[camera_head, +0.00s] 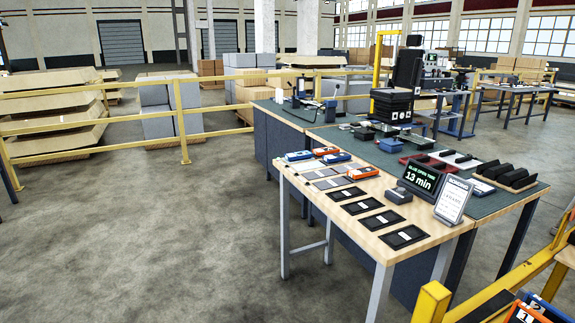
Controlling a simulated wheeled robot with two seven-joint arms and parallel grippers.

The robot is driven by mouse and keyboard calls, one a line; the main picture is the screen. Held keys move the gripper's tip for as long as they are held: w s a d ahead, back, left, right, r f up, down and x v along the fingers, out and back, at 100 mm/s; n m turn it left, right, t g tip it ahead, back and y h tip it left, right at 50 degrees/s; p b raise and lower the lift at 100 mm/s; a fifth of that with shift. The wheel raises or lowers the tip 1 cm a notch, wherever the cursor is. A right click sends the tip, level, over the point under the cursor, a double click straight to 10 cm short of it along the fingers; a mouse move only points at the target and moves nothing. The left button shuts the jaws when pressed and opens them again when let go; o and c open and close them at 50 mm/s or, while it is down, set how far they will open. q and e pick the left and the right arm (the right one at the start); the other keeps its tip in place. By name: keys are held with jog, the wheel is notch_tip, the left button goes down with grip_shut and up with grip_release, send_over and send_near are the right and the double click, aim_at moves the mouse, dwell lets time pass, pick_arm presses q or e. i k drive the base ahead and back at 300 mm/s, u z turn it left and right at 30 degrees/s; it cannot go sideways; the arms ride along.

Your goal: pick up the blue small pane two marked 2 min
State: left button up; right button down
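Neither of my grippers is in view. I cannot pick out a blue small pane marked 2 min at this distance; no such marking is readable. Several flat grey and pale pieces (326,183) lie in rows on the near wooden table (432,232), possibly panes. Blue-and-white items (337,157) and orange-and-blue items (363,172) lie around them; they are too small to identify. Several black flat trays (381,220) with small pale labels lie along the table's left side.
A green-topped bench (400,153) adjoins the table behind. Floor at left (140,240) is clear.

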aim_at(298, 156)
jog(key=u, duration=0.4)
jog(key=i, duration=2.4)
jog(key=z, duration=0.5)
